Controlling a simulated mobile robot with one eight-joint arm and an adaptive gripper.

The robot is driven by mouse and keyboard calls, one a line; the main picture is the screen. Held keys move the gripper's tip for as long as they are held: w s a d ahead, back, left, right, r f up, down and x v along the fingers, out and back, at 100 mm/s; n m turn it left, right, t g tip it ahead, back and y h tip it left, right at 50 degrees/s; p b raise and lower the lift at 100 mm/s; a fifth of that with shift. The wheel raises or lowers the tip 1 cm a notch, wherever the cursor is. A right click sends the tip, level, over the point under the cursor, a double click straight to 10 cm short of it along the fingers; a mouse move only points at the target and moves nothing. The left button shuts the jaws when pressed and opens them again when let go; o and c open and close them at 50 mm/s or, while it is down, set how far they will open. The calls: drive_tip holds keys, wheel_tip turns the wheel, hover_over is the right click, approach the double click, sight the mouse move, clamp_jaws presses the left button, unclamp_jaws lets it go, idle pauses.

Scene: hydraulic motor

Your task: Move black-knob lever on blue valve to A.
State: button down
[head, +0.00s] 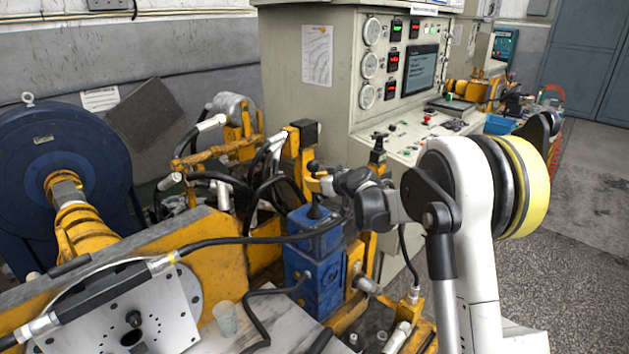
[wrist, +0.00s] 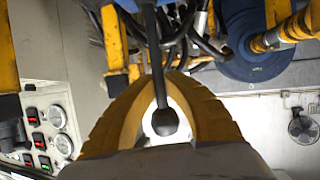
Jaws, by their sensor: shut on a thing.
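The blue valve (head: 314,262) stands upright in the middle of the head view. Its lever rises from the top and ends in a black knob (head: 313,166). My gripper (head: 322,186) reaches in from the right at the lever, just above the valve. In the wrist view, the yellow fingers of my gripper (wrist: 159,80) close around the thin dark lever rod (wrist: 157,50). The round black knob (wrist: 165,122) sits inside the gap between the fingers, on the palm side. My gripper is shut on the lever. No A mark is readable, and the fingers partly hide the rod.
A grey control cabinet (head: 300,60) with gauges stands behind. Black hoses (head: 255,240) and yellow frames (head: 225,262) crowd the left of the valve. A large blue round housing (head: 100,140) is at far left. Open floor (head: 585,240) lies at right.

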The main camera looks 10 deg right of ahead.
drive_tip(key=s+a+n, duration=0.1)
drive_tip(key=s+a+f+n+t+b, duration=0.1)
drive_tip(key=a+n+t+h, duration=0.1)
drive_tip(key=a, duration=0.1)
drive_tip(key=shift+s+a+f+b, duration=0.1)
drive_tip(key=shift+s+f+b, duration=0.05)
drive_tip(key=shift+s+b, duration=0.2)
drive_tip(key=c, duration=1.4)
unclamp_jaws()
drive_tip(key=shift+c, duration=0.2)
drive_tip(key=shift+s, duration=0.1)
drive_tip(key=v, duration=1.2)
drive_tip(key=shift+a, duration=0.1)
